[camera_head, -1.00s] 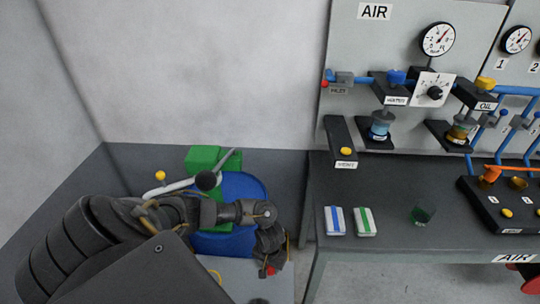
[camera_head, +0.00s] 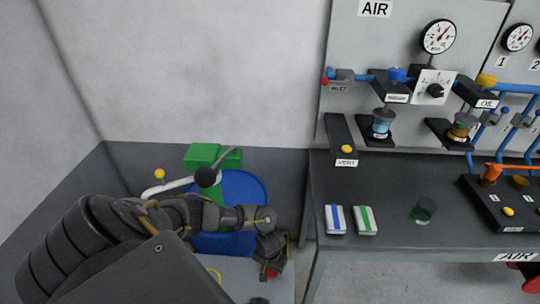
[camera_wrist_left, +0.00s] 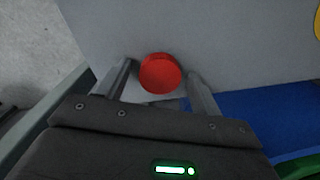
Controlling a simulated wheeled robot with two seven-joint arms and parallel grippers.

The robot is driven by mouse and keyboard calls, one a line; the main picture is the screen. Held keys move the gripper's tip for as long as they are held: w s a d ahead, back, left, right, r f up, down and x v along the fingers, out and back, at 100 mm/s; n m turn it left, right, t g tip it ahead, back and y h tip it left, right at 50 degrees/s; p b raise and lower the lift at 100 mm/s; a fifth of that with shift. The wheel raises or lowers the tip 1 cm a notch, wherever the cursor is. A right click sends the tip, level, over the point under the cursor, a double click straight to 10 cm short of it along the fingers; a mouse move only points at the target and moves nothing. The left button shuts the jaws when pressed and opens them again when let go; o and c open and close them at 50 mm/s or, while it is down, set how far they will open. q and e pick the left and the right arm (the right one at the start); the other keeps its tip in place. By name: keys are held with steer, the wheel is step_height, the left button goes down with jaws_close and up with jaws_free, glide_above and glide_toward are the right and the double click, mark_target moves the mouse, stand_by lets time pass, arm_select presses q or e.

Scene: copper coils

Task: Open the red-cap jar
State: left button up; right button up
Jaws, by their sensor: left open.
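The red cap of the jar (camera_wrist_left: 160,74) shows from above in the left wrist view, between and a little beyond the fingertips of my left gripper (camera_wrist_left: 158,76). Gaps show between the cap and both fingers. In the head view the red cap (camera_head: 270,274) is a small patch just below my left gripper (camera_head: 271,262), mostly hidden by it. The jar's body is hidden under the cap. My left gripper is open and points down at the jar. My right gripper is not in view.
A blue round thing (camera_head: 240,190) and a green block (camera_head: 203,155) stand behind my left arm. The dark bench (camera_head: 385,185) at right holds blue and green striped packs (camera_head: 350,220), a dark green cup (camera_head: 424,211) and an air panel (camera_head: 360,60).

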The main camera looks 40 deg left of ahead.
mark_target(270, 270)
arm_select(q)
step_height(270, 270, up, 12)
steer(key=p, duration=0.3)
steer(key=shift+r+p, duration=0.15)
steer(key=shift+p, duration=0.2)
